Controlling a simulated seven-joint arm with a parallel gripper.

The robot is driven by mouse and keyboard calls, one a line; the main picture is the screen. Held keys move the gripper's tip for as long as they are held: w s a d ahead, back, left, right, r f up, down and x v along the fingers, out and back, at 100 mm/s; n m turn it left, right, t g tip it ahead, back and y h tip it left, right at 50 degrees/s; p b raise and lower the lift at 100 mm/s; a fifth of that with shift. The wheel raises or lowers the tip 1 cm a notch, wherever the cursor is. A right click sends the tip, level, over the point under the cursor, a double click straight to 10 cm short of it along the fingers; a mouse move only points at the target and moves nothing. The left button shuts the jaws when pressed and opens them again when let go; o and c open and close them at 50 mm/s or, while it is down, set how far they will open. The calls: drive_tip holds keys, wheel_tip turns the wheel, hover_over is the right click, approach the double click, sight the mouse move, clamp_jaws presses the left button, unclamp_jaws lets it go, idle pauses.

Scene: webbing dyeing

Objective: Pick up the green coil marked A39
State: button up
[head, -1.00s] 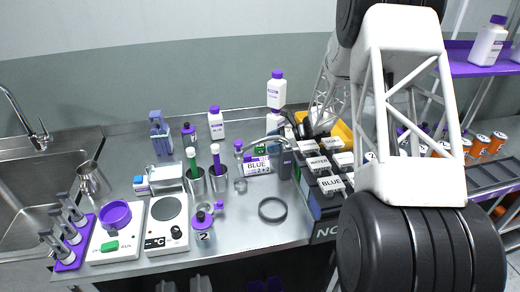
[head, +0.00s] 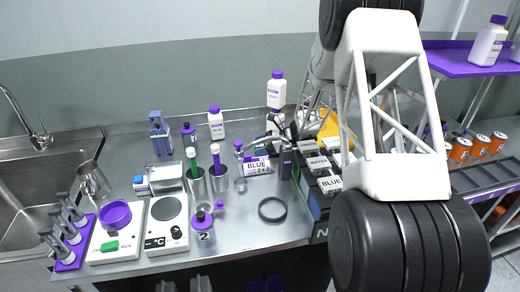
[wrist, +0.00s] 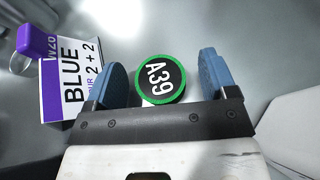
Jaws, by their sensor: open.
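The green coil marked A39 (wrist: 160,80) shows in the wrist view as a round black disc with white lettering and a green rim. My gripper (wrist: 161,72) is open, with one blue finger on each side of the coil. There is visible space between the coil and each finger, and nothing is held. How far the fingertips are above or around the coil, I cannot tell. In the head view the coil is not clearly visible behind the crowded bench items near the BLUE 2+2 card (head: 258,166).
In the head view, metal cups with green and purple rods (head: 218,178) stand left of the card. A black ring (head: 272,209) lies in front.

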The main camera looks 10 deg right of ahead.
sight(261, 146)
drive_tip(key=c, duration=1)
drive_tip(key=shift+r, duration=0.1)
drive_tip(key=shift+r, duration=4.95)
drive_tip(key=shift+w, duration=0.1)
